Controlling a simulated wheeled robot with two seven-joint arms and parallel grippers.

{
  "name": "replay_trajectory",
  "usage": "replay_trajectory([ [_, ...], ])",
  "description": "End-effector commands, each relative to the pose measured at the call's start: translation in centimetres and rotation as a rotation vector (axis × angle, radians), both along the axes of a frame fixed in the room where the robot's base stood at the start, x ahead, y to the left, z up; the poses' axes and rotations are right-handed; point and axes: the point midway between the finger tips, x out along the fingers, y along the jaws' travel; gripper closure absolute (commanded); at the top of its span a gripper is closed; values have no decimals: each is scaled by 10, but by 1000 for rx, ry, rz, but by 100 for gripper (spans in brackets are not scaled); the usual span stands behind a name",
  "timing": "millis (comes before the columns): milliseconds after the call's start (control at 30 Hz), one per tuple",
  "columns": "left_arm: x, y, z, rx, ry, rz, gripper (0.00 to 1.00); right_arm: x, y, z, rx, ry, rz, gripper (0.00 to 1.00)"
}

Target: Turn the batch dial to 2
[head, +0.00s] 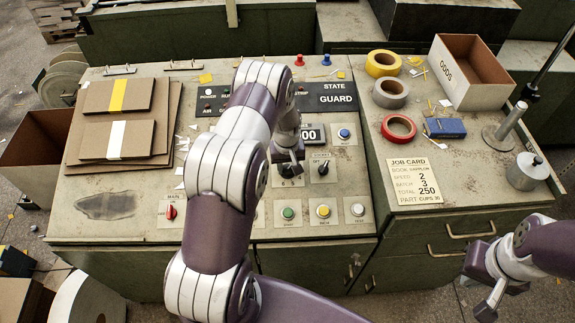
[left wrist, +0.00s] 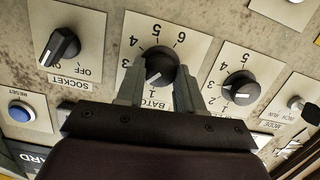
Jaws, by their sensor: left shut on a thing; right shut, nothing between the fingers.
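The batch dial (left wrist: 160,68) is a round black knob on a cream plate numbered up to 6, seen upside down in the left wrist view. Its white pointer mark faces the lower left there, toward the low numbers; the exact number is hard to tell, as a finger covers part of the scale. My left gripper (left wrist: 158,88) is shut on this dial, one finger on each side. In the head view my left gripper (head: 289,168) hides most of the dial. My right gripper (head: 480,290) is shut and empty, in front of the right-hand cabinet.
A similar dial (left wrist: 240,88) stands close beside, and the socket switch (left wrist: 60,47) is on the other side. The job card (head: 416,181) reads speed 2, batch 3. Tape rolls (head: 398,128) and a cardboard box (head: 470,72) stand right.

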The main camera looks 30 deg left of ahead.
Motion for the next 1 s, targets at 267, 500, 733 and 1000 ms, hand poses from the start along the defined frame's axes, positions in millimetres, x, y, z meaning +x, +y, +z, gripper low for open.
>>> replay_trajectory([
  [267,1,0,1,0,-2,1,38,0,0,0,0,0,0,100],
  [500,1,0,7,1,-4,1,38,0,0,-2,0,0,0,100],
  [733,-2,-1,56,2,-7,1,38,0,0,-14,0,0,0,100],
  [1000,-7,-2,115,1,-4,1,38,0,0,-24,0,0,0,100],
])
